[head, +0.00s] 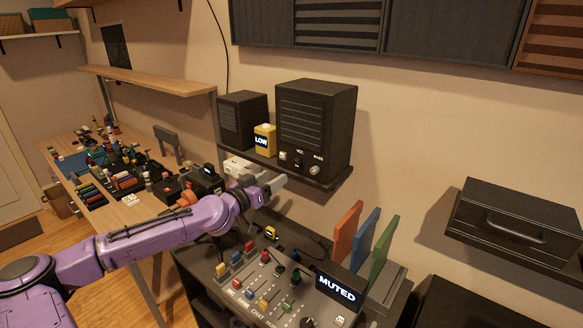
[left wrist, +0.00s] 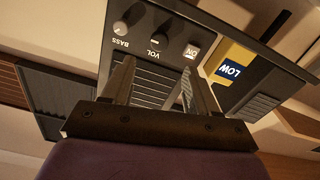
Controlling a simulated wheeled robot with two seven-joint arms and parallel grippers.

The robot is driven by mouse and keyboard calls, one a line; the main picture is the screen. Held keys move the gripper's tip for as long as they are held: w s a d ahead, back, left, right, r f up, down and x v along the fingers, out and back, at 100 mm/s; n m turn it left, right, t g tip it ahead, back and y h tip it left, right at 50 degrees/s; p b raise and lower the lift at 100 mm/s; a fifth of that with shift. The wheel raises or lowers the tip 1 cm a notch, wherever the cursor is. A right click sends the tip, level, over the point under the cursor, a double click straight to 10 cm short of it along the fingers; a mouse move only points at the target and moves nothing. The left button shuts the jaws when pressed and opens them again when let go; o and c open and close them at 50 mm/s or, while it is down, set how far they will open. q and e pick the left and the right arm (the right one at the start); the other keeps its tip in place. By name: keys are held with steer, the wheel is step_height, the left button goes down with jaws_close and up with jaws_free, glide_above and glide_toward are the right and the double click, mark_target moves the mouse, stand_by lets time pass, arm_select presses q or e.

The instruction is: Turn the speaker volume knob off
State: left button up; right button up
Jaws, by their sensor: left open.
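The large black speaker (head: 318,115) stands on a dark wall shelf (head: 338,181). Its front carries an ON switch, a VOL knob (head: 298,163) and a BASS knob (head: 314,170). In the left wrist view the picture is upside down; the VOL knob (left wrist: 156,39) shows between the BASS knob (left wrist: 121,28) and the ON switch (left wrist: 193,49). My left gripper (head: 277,183) is open and empty, in front of and below the speaker's controls. In the left wrist view its fingers (left wrist: 157,75) point towards the VOL knob and look apart from it. My right gripper is not in view.
A yellow LOW block (head: 264,140) and a smaller black speaker (head: 242,120) stand left of the large speaker. Below is a mixer panel with a MUTED sign (head: 337,289) and red, blue and green upright panels (head: 367,235). A cluttered wooden bench lies left.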

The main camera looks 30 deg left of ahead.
mark_target(295, 165)
arm_select(q)
steer(key=w+b, duration=0.2)
steer(key=w, duration=0.1)
steer(key=w+b, duration=0.6)
steer(key=shift+w+d+f, duration=0.1)
steer(key=shift+d+f, duration=0.25)
steer(key=shift+w+r+b, duration=0.15)
steer(key=shift+w+b, duration=0.15)
steer(key=shift+b, duration=0.05)
steer(key=shift+d+r, duration=0.1)
steer(key=shift+r, duration=0.15)
steer(key=c, duration=1)
